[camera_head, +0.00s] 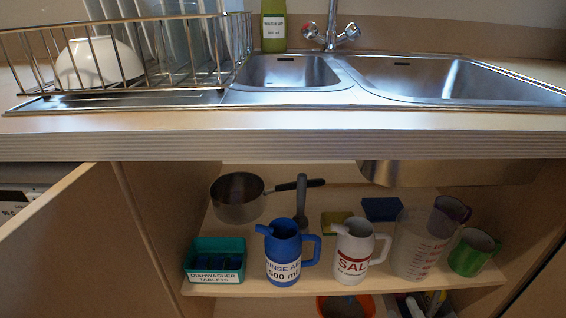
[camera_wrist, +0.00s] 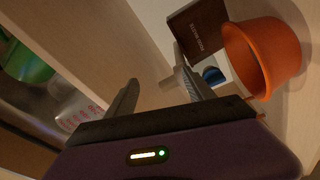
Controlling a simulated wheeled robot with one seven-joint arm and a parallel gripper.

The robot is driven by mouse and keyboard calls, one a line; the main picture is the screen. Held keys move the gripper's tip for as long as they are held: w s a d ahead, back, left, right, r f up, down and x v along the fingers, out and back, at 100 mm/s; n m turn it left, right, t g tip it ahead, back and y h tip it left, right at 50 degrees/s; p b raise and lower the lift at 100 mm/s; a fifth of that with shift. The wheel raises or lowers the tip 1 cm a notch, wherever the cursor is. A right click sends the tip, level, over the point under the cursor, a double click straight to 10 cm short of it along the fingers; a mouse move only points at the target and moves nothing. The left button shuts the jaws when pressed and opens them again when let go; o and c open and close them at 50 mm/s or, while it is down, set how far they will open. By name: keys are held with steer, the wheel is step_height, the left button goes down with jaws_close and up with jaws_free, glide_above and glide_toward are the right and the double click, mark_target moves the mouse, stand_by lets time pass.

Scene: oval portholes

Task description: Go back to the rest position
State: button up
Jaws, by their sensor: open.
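My gripper (camera_wrist: 158,76) shows in the wrist view with its two dark fingers apart and nothing clearly held between them. It is at the lower part of the cupboard, near an orange tub (camera_wrist: 262,58) and a brown box (camera_wrist: 197,30). A small pale item with a blue round part (camera_wrist: 213,75) lies just beyond the right finger, partly hidden by it. The gripper is not visible in the head view, where the orange tub (camera_head: 345,307) shows below the shelf.
The cupboard shelf (camera_head: 230,288) holds a saucepan (camera_head: 238,198), a teal tablet box (camera_head: 215,262), a blue jug (camera_head: 283,250), a white SALT jug (camera_head: 353,252), a clear measuring jug (camera_head: 417,245) and a green mug (camera_head: 474,252). The countertop edge (camera_head: 280,146) overhangs; an open door (camera_head: 60,240) stands left.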

steer(key=s+a+r+m+g+h, duration=0.1)
steer(key=s+a+r+m, duration=0.4)
steer(key=s, duration=0.7)
steer(key=s+a+r+m+g, duration=0.2)
steer(key=s+r+m, duration=0.4)
steer(key=s, duration=0.6)
steer(key=s+a+r+m+g+h, duration=0.1)
steer(key=s+a+r+m, duration=0.4)
steer(key=s, duration=0.8)
step_height(320, 180, up, 36)
steer(key=d+p, duration=0.1)
steer(key=p, duration=3.5)
steer(key=shift+w+d+r+n, duration=0.15)
steer(key=shift+w+r+n, duration=0.05)
steer(key=shift+w+n, duration=0.1)
